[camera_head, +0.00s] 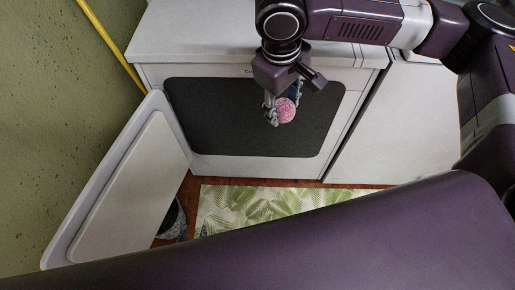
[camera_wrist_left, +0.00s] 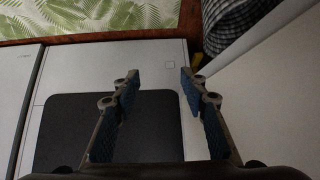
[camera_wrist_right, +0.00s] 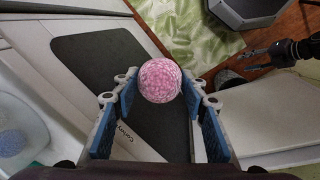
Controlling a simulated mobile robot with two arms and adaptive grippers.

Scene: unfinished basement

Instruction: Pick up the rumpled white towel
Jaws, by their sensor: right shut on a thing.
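No rumpled white towel can be made out in any view. My right gripper (camera_head: 284,103) holds a round pink-and-white speckled ball (camera_head: 286,110) in front of the dark panel of a white appliance. In the right wrist view the ball (camera_wrist_right: 160,80) sits between the fingertips. My left gripper (camera_wrist_left: 158,78) is open with nothing between its fingers, facing a white appliance with a dark panel. It is not clearly seen in the head view; a dark gripper at the right edge of the right wrist view (camera_wrist_right: 282,55) appears to be it.
The white appliance (camera_head: 178,38) has a dark front panel (camera_head: 250,115). A pale open door or panel (camera_head: 130,185) stands at left. A green leaf-patterned mat (camera_head: 250,203) lies on the wooden floor. A checkered cloth or basket (camera_wrist_left: 225,20) shows beyond my left gripper.

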